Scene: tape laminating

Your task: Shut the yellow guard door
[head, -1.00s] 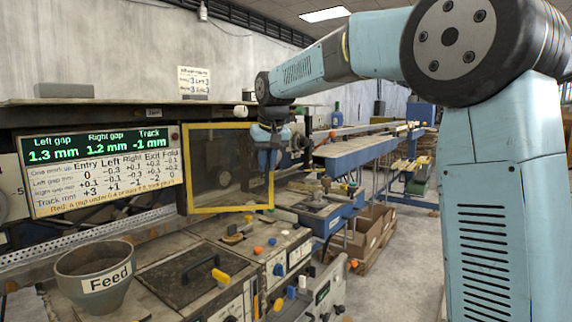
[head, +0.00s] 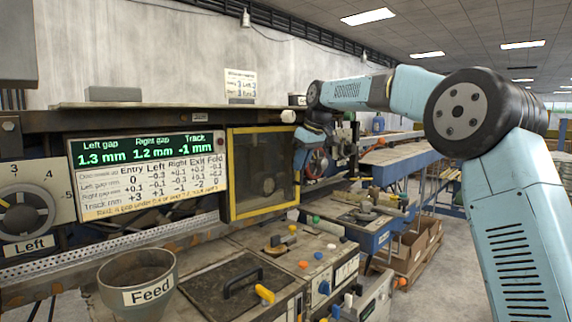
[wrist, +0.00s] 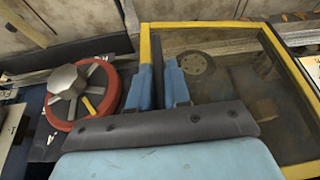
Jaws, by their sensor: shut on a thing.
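The yellow guard door (head: 232,175) is a yellow frame around a dark see-through pane, right of the display board in the head view. It stands nearly in line with the machine front; I cannot tell whether it sits fully flush. My gripper (head: 301,155) is at the door's right-hand edge, partly hidden by my arm's end. In the wrist view my gripper (wrist: 160,82) has its two blue fingers on either side of the yellow frame edge (wrist: 145,45), shut on it. The pane (wrist: 225,85) lies to the right of the fingers there.
A red-rimmed handwheel (wrist: 112,100) is close left of the fingers in the wrist view. A Feed hopper (head: 140,285) and a worktop with a black handle (head: 235,282) stand before the door. Open floor lies at the right.

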